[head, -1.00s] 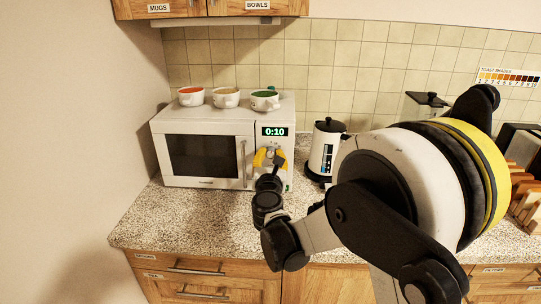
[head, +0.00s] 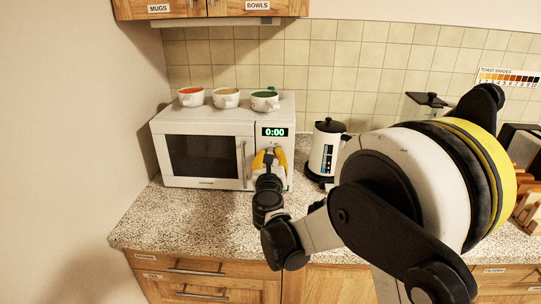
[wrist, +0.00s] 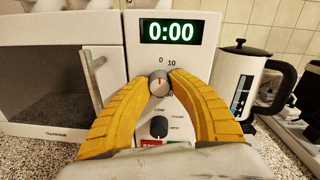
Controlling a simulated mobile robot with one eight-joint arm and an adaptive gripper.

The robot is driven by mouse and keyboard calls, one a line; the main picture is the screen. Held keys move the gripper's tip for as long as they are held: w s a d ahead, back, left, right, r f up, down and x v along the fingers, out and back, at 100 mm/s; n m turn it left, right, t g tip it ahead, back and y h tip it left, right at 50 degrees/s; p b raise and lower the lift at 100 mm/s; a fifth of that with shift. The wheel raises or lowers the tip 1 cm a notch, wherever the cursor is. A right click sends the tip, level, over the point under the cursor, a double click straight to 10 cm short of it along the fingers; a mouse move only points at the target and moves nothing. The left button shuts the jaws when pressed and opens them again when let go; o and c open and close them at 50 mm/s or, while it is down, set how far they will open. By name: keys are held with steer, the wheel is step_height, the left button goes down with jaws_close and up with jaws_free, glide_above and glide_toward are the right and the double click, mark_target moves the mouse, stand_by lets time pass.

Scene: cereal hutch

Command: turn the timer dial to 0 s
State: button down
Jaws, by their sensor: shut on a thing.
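The white microwave (head: 205,150) stands on the counter at the left. Its green display (wrist: 171,32) reads 0:00 and shows in the head view too (head: 274,132). The round grey timer dial (wrist: 159,84) is on the panel below the display. Its red pointer mark points up, near the printed 0. My gripper (wrist: 158,76) is shut on the timer dial, with its yellow fingers on the dial's left and right sides. In the head view the gripper (head: 269,157) hides the dial.
A dark lower knob (wrist: 158,127) sits below the dial, with coloured buttons partly hidden under it. A white and black kettle (head: 325,150) stands right of the microwave. The speckled counter (head: 190,220) in front is clear.

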steer(key=c, duration=1.1)
jaws_free()
steer(key=shift+c, duration=0.2)
steer(key=s, duration=1.2)
steer(key=shift+d, duration=0.1)
